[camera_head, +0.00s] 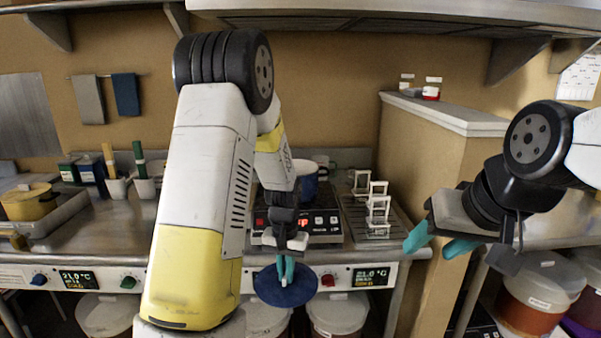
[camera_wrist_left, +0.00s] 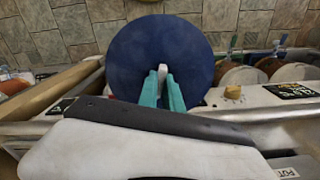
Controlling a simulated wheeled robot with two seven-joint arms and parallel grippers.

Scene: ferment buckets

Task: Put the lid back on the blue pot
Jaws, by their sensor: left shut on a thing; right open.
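The blue lid (camera_head: 287,290) is a dark blue disc with a pale knob on top. My left gripper (camera_head: 285,268) is shut on its knob and holds it in the air in front of the counter's front edge. In the left wrist view the lid (camera_wrist_left: 160,50) fills the upper middle, with the teal fingertips (camera_wrist_left: 162,90) on its knob. The blue pot (camera_head: 306,182) stands on the hot plate behind my left gripper, partly hidden by my arm. My right gripper (camera_head: 432,243) is open and empty at the right, beside the partition.
The hot plate (camera_head: 322,222) has a red display. A rack with white frames (camera_head: 376,205) stands right of it. A yellow pot (camera_head: 28,203) sits in a tray at the far left. Lidded buckets (camera_head: 338,312) stand under the counter. A wooden partition (camera_head: 425,170) rises at the right.

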